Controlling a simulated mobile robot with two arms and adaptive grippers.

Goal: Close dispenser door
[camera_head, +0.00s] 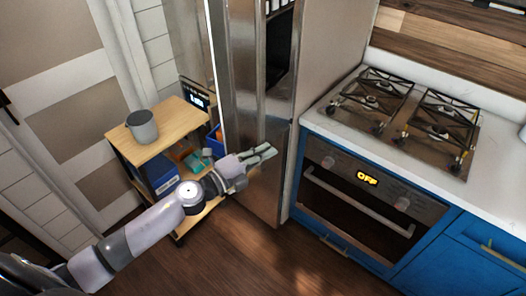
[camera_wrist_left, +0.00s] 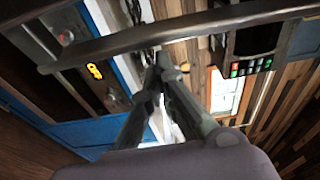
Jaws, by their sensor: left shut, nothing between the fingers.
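The tall stainless steel appliance (camera_head: 262,182) stands left of the oven. A dark recess (camera_head: 279,52) shows in its upper part, with small pale items near the top. A long upright steel panel with a bright edge (camera_head: 213,60) stands at its left side; I cannot tell for sure whether this is the dispenser door or how far it stands open. My left gripper (camera_head: 272,153) is shut and empty, in front of the lower steel face. Contact is unclear. In the left wrist view the shut fingers (camera_wrist_left: 158,62) point toward a long dark bar (camera_wrist_left: 190,32). My right gripper is not in view.
A wooden cart (camera_head: 176,123) with a grey pot (camera_head: 142,126) and blue bins (camera_head: 158,172) stands close to my left arm. The blue oven (camera_head: 355,200) reads OFF, under a gas cooktop (camera_head: 405,115). Wooden floor (camera_head: 255,265) is free in front.

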